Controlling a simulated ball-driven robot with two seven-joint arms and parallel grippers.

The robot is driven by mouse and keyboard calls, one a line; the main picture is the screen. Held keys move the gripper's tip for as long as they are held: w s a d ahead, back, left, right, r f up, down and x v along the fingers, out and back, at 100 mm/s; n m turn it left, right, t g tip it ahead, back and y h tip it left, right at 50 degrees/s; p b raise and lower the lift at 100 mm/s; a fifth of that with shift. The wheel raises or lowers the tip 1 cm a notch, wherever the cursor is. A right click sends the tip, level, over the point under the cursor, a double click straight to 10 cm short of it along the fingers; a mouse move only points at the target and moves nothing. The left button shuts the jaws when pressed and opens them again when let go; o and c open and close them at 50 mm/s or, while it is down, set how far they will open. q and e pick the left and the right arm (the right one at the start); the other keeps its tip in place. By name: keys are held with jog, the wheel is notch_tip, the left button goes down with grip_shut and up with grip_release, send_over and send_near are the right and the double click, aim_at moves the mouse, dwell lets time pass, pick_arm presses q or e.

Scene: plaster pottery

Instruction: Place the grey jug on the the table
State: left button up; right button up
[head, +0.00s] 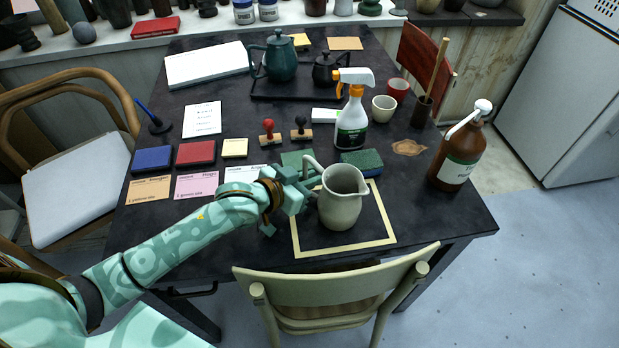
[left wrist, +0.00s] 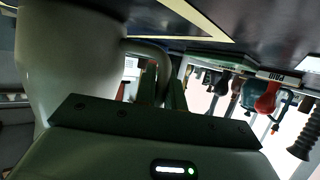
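The grey jug (head: 342,203) is upright, over the yellow-bordered square (head: 382,236) near the front of the dark table (head: 450,215). I cannot tell whether its base touches the surface. Its spout points right and its handle faces left, toward my left gripper (head: 308,190). In the left wrist view the jug (left wrist: 70,60) fills the left side, and its handle (left wrist: 150,48) runs down between the two fingers of the left gripper (left wrist: 163,92), which look closed on it. The lower part of the handle is hidden. My right gripper is not in view.
Green sponges (head: 362,161), a spray bottle (head: 351,122) and stamps (head: 270,133) stand behind the jug. A brown bottle (head: 458,152) stands right. A pale chair (head: 330,288) is at the front edge.

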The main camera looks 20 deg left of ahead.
pick_arm(q)
jog(key=o, duration=0.4)
